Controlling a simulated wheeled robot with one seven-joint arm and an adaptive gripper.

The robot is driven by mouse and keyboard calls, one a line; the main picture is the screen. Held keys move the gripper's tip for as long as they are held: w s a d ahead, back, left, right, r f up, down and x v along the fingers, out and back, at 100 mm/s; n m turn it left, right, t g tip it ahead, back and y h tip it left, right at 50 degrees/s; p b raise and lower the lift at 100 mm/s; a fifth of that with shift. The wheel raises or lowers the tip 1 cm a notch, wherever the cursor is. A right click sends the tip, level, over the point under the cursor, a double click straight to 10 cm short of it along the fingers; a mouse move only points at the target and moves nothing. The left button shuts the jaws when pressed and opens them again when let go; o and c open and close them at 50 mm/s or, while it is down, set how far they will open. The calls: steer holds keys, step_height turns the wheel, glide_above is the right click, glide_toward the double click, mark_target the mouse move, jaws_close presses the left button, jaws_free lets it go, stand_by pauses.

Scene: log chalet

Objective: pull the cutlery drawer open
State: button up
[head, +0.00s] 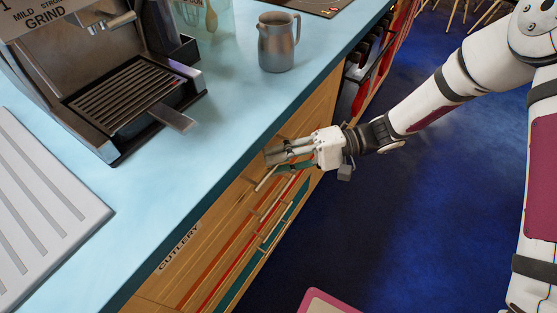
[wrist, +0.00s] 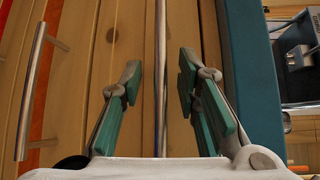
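The cutlery drawer (head: 205,222) is the top wooden drawer under the counter, with the label "CUTLERY" on its front; it looks closed. Its metal bar handle (head: 266,178) shows just below my gripper (head: 279,155) in the head view. In the wrist view, the bar handle (wrist: 161,50) runs between the two green-padded fingers of my gripper (wrist: 160,85). The fingers are open, one on each side of the bar, with a gap on both sides. The lower end of the bar is hidden behind the gripper body.
Lower drawers with red and teal edges have their own handles; one handle (wrist: 32,90) is left of my fingers. The light blue counter (head: 235,110) overhangs above, carrying a coffee machine (head: 125,95) and a metal jug (head: 278,45). The blue floor (head: 400,220) beside the drawers is mostly clear.

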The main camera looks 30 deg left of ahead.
steer(key=shift+s+a, duration=0.1)
steer(key=shift+c, duration=0.6)
jaws_close()
